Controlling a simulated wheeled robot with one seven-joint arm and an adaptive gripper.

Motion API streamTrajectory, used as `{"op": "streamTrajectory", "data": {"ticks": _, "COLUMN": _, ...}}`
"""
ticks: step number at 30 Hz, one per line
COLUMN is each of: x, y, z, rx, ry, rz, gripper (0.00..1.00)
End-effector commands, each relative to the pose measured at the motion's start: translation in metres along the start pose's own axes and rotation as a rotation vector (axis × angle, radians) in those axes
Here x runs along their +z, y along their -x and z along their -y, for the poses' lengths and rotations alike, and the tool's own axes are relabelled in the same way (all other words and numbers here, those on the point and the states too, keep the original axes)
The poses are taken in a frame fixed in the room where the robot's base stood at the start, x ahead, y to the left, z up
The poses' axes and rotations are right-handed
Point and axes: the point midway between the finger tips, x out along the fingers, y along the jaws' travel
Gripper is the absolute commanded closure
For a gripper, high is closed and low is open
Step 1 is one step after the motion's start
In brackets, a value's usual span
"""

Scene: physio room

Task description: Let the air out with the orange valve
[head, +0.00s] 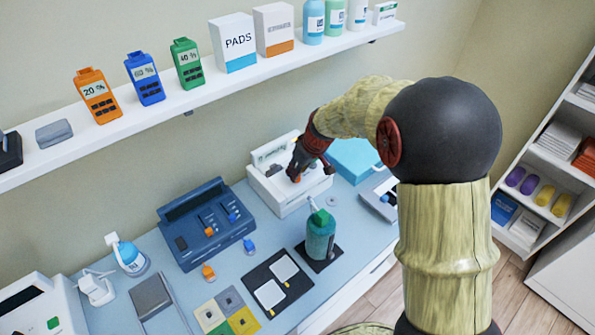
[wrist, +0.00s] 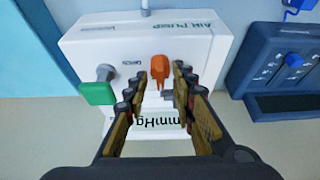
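The white air pump (head: 285,203) stands at the back of the table, below the shelf. It also fills the middle of the wrist view (wrist: 190,45), marked "AIR PUMP" and "mmHg". Its orange valve (wrist: 159,66) stands up from the top face, with a green knob (wrist: 98,93) to its left. In the head view my gripper (head: 299,170) is over the pump and hides part of it. In the wrist view my gripper (wrist: 161,88) is open, its fingertips to the left and right of the valve's lower end. I cannot tell whether they touch it.
A dark blue unit (head: 205,228) with knobs stands left of the pump; it shows at the right in the wrist view (wrist: 288,62). A green bottle (head: 320,238) stands in front. A light blue box (head: 353,158) is just right of the pump.

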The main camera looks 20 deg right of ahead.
Motion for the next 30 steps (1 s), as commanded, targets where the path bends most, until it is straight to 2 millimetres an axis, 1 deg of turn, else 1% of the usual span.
{"op": "streamTrajectory", "data": {"ticks": 9, "x": -0.002, "y": 0.062, "z": -0.001, "rx": 0.003, "ry": 0.0, "rz": -0.005, "gripper": 0.74}}
{"op": "streamTrajectory", "data": {"ticks": 15, "x": -0.001, "y": 0.095, "z": -0.001, "rx": 0.002, "ry": 0.0, "rz": -0.003, "gripper": 0.74}}
{"op": "streamTrajectory", "data": {"ticks": 18, "x": -0.001, "y": 0.105, "z": -0.001, "rx": 0.002, "ry": 0.0, "rz": -0.002, "gripper": 0.74}}
{"op": "streamTrajectory", "data": {"ticks": 21, "x": -0.001, "y": 0.11, "z": 0.0, "rx": 0.001, "ry": 0.0, "rz": -0.001, "gripper": 0.74}}
{"op": "streamTrajectory", "data": {"ticks": 30, "x": 0.0, "y": 0.112, "z": 0.0, "rx": 0.0, "ry": 0.0, "rz": 0.0, "gripper": 0.74}}
